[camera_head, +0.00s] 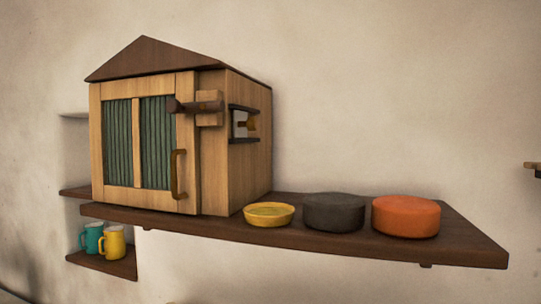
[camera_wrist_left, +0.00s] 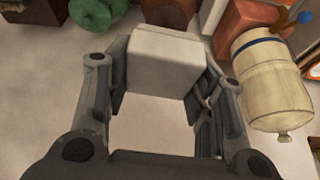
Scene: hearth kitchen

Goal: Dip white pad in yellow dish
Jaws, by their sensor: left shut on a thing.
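The yellow dish (camera_head: 269,214) stands on the dark wooden shelf, to the right of the wooden cabinet, and looks shallow and round. In the left wrist view my left gripper (camera_wrist_left: 163,90) is shut on the white pad (camera_wrist_left: 165,63), a pale block held between the two fingers. The pad is away from the dish, which does not show in the wrist view. Neither gripper shows in the head view, and my right gripper is in no view.
A dark grey round container (camera_head: 333,212) and an orange one (camera_head: 405,216) stand on the shelf (camera_head: 470,243) right of the dish. The wooden cabinet (camera_head: 213,145) with a door handle stands at left. Teal (camera_head: 91,238) and yellow (camera_head: 112,242) mugs sit on a lower shelf.

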